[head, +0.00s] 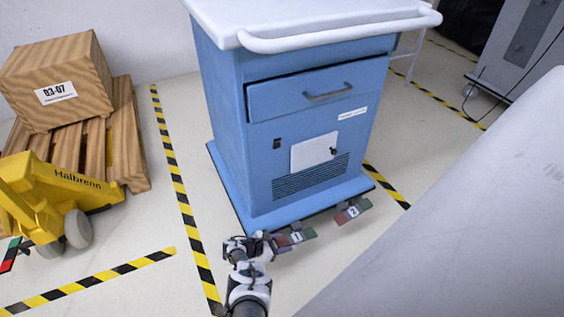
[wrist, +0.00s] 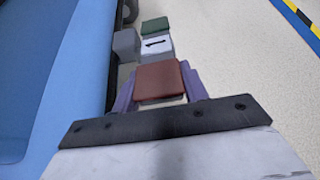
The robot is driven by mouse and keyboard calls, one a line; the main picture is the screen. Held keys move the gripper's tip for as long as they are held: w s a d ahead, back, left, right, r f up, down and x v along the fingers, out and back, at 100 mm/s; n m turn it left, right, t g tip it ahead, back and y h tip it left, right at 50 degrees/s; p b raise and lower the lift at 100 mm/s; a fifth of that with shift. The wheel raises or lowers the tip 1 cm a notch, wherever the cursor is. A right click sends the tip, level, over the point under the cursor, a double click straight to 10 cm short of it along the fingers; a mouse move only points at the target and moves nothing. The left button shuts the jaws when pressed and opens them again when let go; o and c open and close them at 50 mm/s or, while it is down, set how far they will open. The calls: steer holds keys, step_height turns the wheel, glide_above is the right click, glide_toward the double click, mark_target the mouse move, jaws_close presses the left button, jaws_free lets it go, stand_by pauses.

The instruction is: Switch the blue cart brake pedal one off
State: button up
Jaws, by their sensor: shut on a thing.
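The blue cart (head: 300,130) stands in the middle of the head view, with a white top. Brake pedal one (head: 297,237) sticks out low at its front edge, with a red end, a white label "1" and a green end. My gripper (head: 272,241) is at the pedal's left, red end, close to the floor. In the wrist view, my gripper's purple fingers (wrist: 160,88) are shut on both sides of the red pad (wrist: 158,77). The label and green pad (wrist: 155,26) lie beyond it. The pedal's underside is hidden.
Brake pedal two (head: 352,212) sits to the right of pedal one on the same cart edge. A yellow pallet jack (head: 60,195) with a wooden crate (head: 55,82) stands at left. A large grey surface (head: 460,220) fills the right. Striped tape marks the floor.

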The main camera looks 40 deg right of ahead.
steer(key=shift+w+a, duration=0.1)
steer(key=o, duration=1.4)
steer(key=shift+r, duration=0.1)
steer(key=p+v, duration=0.6)
steer(key=v, duration=0.7)
steer(key=shift+a+r, duration=0.1)
steer(key=shift+a, duration=0.25)
